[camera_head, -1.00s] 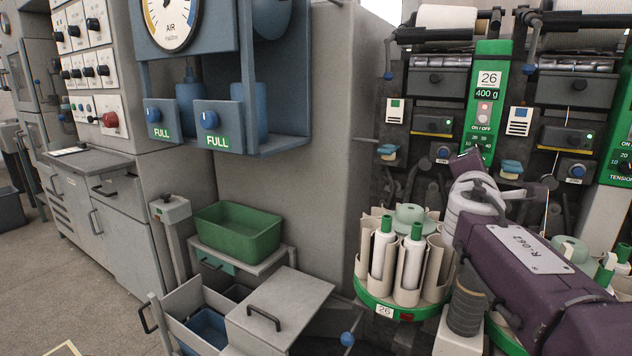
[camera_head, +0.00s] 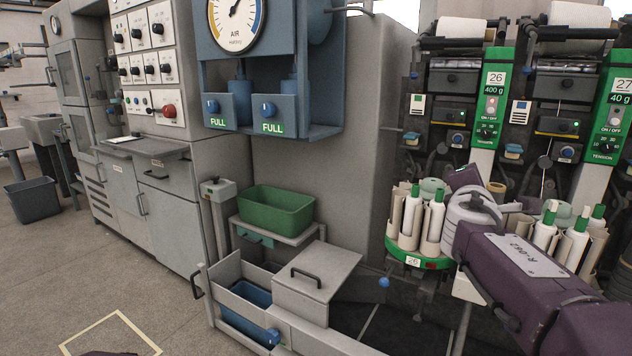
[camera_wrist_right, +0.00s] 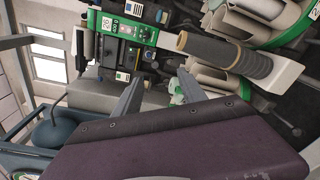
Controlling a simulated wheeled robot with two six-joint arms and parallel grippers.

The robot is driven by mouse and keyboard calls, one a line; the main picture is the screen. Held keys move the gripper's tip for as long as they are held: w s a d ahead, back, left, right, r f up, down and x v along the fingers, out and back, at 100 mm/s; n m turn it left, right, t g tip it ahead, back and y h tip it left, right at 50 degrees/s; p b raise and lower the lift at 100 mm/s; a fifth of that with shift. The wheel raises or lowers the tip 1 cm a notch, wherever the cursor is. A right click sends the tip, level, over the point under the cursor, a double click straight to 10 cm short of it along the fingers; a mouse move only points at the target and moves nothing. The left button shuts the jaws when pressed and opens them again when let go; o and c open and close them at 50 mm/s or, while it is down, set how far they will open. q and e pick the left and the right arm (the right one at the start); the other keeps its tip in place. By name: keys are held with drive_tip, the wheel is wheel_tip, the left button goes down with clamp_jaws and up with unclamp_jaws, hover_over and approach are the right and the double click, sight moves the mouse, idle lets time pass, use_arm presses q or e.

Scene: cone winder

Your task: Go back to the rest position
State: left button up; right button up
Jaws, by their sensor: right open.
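My right arm (camera_head: 525,270), purple and marked R-062, reaches in from the lower right of the head view, in front of the winder's round bobbin magazines. Its jaws are hard to make out there. In the right wrist view my right gripper (camera_wrist_right: 160,88) shows two grey fingers set apart with nothing held between them. Winder unit 26 (camera_wrist_right: 112,24) lies beyond them. My left gripper is not in view.
The magazine (camera_head: 408,258) with white tubes is close to my right arm. A green bin (camera_head: 276,212) stands on a stand above an open drawer (camera_head: 240,268) and a grey lidded box (camera_head: 310,272). Grey cabinets (camera_head: 165,215) line the left. Floor (camera_head: 60,285) at the left is clear.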

drive_tip(key=s+a+f+m+g+y, duration=0.2)
drive_tip(key=s+f+g, duration=0.1)
drive_tip(key=f, duration=1)
drive_tip(key=s+a+f+m+g+y, duration=0.2)
drive_tip(key=s+f+m+g, duration=0.1)
drive_tip(key=f, duration=1)
drive_tip(key=s+a+f+m+g+y, duration=0.3)
drive_tip(key=s+a+f+m+g, duration=0.15)
drive_tip(key=s+f+m, duration=0.4)
drive_tip(key=s+a+f+m+g+y, duration=0.25)
drive_tip(key=s+a+f+m, duration=0.3)
drive_tip(key=s+f, duration=0.5)
wheel_tip(320, 180, up, 38)
drive_tip(key=n+p, duration=0.1)
drive_tip(key=p, duration=3.6)
drive_tip(key=shift+s+r+g+h, duration=0.2)
drive_tip(key=shift+g+h, duration=0.1)
drive_tip(key=shift+h, duration=0.05)
drive_tip(key=shift+d, duration=0.1)
